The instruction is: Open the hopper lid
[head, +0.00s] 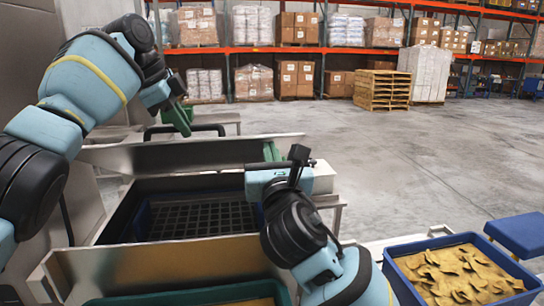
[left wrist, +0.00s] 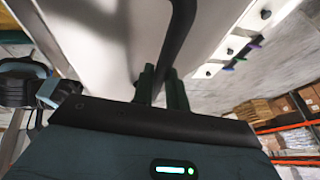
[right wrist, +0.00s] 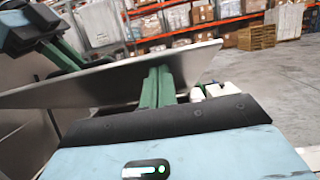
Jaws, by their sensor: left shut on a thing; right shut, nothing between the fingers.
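The hopper lid (head: 195,153) is a grey metal plate raised at a tilt above the hopper (head: 100,236), whose dark grid (head: 200,218) shows below. A black bar handle (head: 215,128) is on the lid's far side. My left gripper (head: 180,120) is shut on the handle; the left wrist view shows the bar (left wrist: 180,35) between its green fingers (left wrist: 160,85). My right gripper (head: 272,150) is shut and empty, its green fingertips at the lid's near face. In the right wrist view they (right wrist: 157,72) overlap the plate (right wrist: 100,88); I cannot tell whether they touch.
A blue crate of brown chips (head: 385,268) stands at front right, beside a blue flat-topped object (head: 520,232). A green bin (head: 190,296) is at the front edge. Pallet racks (head: 300,49) and a wooden pallet stack (head: 383,90) stand far back. The concrete floor between is clear.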

